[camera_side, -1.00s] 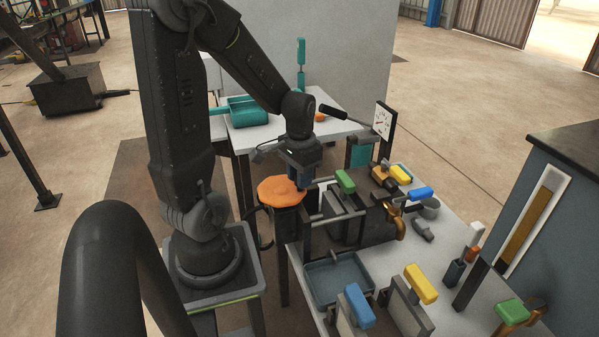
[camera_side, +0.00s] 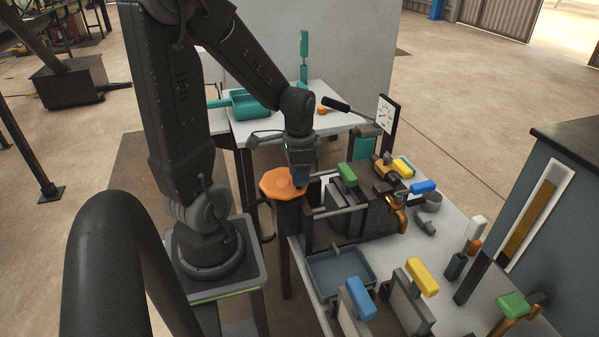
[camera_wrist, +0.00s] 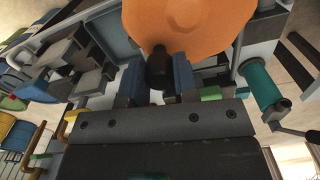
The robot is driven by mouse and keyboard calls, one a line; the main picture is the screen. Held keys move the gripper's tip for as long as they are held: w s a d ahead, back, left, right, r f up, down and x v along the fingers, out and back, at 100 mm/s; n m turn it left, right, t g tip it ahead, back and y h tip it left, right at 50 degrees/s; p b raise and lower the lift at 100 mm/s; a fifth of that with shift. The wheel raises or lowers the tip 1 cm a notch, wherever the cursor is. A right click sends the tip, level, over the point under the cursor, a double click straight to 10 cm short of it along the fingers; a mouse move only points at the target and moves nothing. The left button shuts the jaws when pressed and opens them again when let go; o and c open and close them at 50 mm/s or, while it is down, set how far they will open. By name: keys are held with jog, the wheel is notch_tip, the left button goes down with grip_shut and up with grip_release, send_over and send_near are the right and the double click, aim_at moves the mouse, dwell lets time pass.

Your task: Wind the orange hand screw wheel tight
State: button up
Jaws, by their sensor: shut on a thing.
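The orange hand screw wheel (camera_side: 281,183) lies flat at the left end of the screw press, with a scalloped rim. In the wrist view the wheel (camera_wrist: 190,22) fills the top middle. A dark knob (camera_wrist: 159,70) stands at its near edge, between the blue fingers. My gripper (camera_side: 301,186) is at the right side of the wheel, pointing down. In the wrist view my gripper (camera_wrist: 166,78) is shut on the dark knob. In the side view the knob is hidden by the fingers.
Right of the wheel are a green-handled clamp (camera_side: 347,174) and a brass tap (camera_side: 397,215). A blue-grey tray (camera_side: 342,272) and blue (camera_side: 360,298) and yellow (camera_side: 421,276) handles stand in front. Behind is a white table with a teal tray (camera_side: 250,104). A dial gauge (camera_side: 386,112) stands at the back.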

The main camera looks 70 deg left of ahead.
jog(key=o, duration=0.9)
notch_tip(320, 180, up, 14)
jog(key=shift+f, duration=0.1)
dwell(0.4)
